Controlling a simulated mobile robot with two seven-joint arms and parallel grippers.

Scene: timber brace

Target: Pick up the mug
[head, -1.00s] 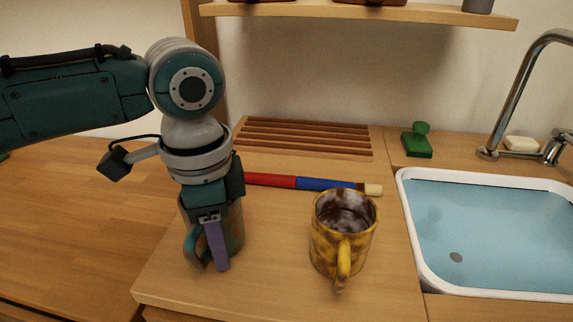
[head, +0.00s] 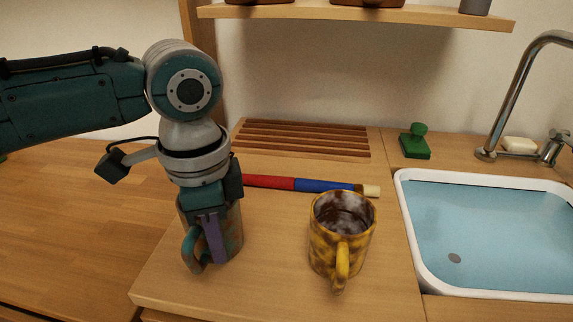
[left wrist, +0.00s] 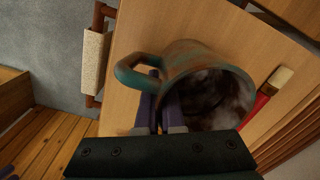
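A teal-and-brown mug (head: 234,232) stands upright on the wooden board at the left, its handle toward the front left. My left gripper (head: 216,240) points down over it, one purple finger outside the mug's near wall beside the handle. In the left wrist view the mug (left wrist: 190,58) shows its handle at the left and its dark inside. There the fingers of my left gripper (left wrist: 163,102) are close together with the mug's wall between them. A second mug (head: 338,245), yellow and brown, stands to the right, apart from the gripper. My right gripper is not in view.
A red-and-blue brush (head: 300,184) lies behind the mugs. A slatted rack (head: 305,138) is at the back, and a green stamp-like object (head: 416,142) stands near the wall. A white-rimmed sink (head: 408,232) is at the right. A shelf (head: 350,15) hangs above.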

